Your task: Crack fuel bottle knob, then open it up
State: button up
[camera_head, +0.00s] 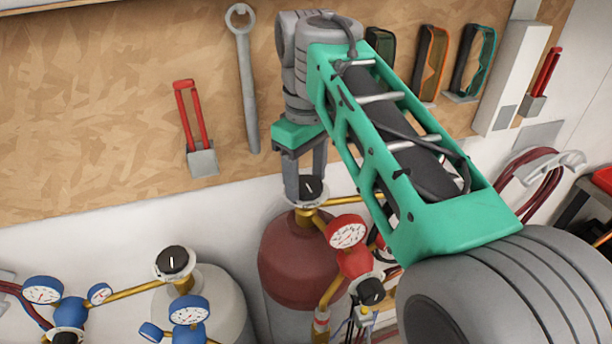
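The fuel bottle (298,262) is a dark red cylinder standing against the wall at the picture's centre. Its black knob (311,188) with a white mark sits on top of the brass valve, above a pale round disc. My gripper (306,180) points down at this knob, with its two grey fingers apart and the knob at their tips. I cannot tell whether the fingers press on the knob or only stand beside it. Part of the knob and valve is hidden by the fingers. A red regulator with a white gauge (347,231) is joined to the bottle's valve.
A grey bottle (213,305) with its own black knob (173,261) and blue regulator gauges (189,309) stands at left. A wooden board (100,110) holds a wrench (245,80) and red-handled tools (190,115). Coiled red hose (540,180) hangs at right.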

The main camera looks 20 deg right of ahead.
aim_at(306, 184)
jog(key=o, duration=0.4)
jog(key=shift+r, duration=0.1)
notch_tip(306, 184, up, 8)
jog(key=shift+f, duration=0.15)
